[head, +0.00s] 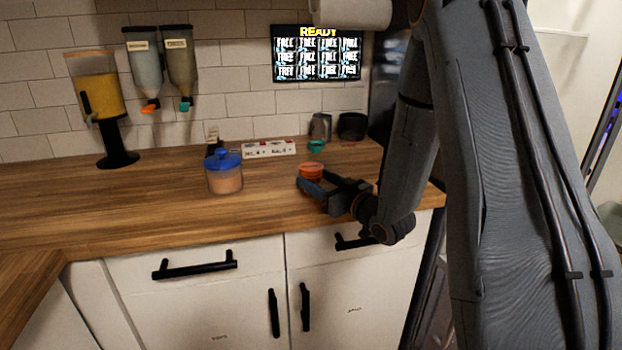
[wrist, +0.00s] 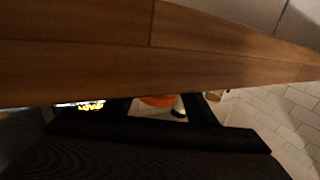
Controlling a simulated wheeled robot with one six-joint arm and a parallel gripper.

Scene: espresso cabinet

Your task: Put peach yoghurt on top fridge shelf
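A small tub with an orange lid (head: 311,170) stands on the wooden counter just beyond my gripper. A clear jar with a blue lid and peach-coloured contents (head: 224,178) stands to its left. I cannot read a label on either, so I cannot tell which is the peach yoghurt. My gripper (head: 322,185) is low over the counter's front part, its fingers apart and pointing toward the orange lid. The wrist view shows an orange patch (wrist: 157,101) in the gap between the dark fingers (wrist: 163,107). No grip on the tub is visible.
A yellow dispenser (head: 97,95) and two wall dispensers (head: 163,65) are at the back left. A labelled box (head: 268,149), a teal-topped item (head: 316,146) and dark cups (head: 352,126) line the back. The left counter is mostly clear. My arm hides much of the right side.

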